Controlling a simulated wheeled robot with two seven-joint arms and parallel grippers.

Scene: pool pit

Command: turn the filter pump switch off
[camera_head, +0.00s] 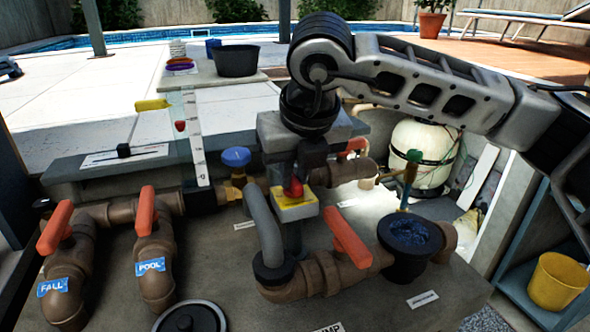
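The filter pump switch is a red knob (293,188) on a yellow plate (297,206) topping a light box, in the middle of the head view. My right arm reaches in from the right, and its gripper (306,172) points down right over the switch. The dark fingertips are at or just behind the red knob. I cannot tell whether they touch it, and the gap between the fingers is hidden. The knob's setting cannot be read. My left gripper is not in view.
Brown pipes with orange-red valve handles (348,238) stand around the switch, close to the right. A grey curved pipe (263,225) is just left of it. A blue knob (236,157), a black strainer pot (407,245) and a round black lid (190,318) are nearby.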

